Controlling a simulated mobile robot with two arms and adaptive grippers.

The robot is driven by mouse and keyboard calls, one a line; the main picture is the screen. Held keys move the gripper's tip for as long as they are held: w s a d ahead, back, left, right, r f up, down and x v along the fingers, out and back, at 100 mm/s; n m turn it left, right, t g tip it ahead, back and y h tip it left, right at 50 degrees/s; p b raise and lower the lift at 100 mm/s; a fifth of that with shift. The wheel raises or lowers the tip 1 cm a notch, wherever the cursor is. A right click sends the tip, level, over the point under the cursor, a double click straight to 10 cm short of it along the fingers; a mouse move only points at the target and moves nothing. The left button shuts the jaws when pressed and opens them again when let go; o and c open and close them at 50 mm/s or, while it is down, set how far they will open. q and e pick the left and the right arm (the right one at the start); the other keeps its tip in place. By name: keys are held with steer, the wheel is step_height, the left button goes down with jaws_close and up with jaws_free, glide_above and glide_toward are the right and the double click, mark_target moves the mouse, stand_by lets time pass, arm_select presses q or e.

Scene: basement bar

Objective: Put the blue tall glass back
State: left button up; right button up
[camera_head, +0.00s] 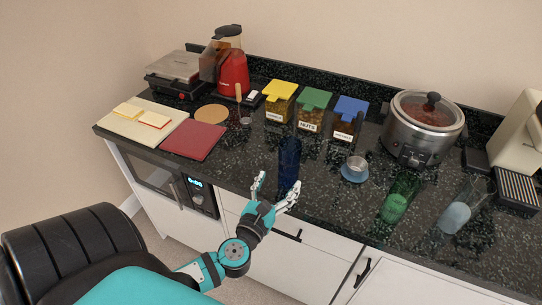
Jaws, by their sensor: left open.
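The blue tall glass (289,160) stands upright on the dark counter, near its front edge. My left gripper (277,186) is open at the front edge of the counter, just in front of and slightly left of the glass's lower part. One fingertip overlaps the base of the glass in the picture; I cannot tell whether they touch. A green glass (399,199) and a whitish clear glass (464,207) stand on the counter to the right. My right gripper is not in view.
A small cup on a blue saucer (345,175) sits right of the blue glass. Jars with yellow (280,88), green (315,98) and blue (351,106) lids stand behind. A slow cooker (423,130) is at right, a red board (193,140) at left.

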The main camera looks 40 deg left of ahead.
arm_select(q)
steer(key=b+v, duration=0.1)
steer(key=v, duration=0.3)
steer(key=shift+s, duration=0.2)
stand_by(0.3)
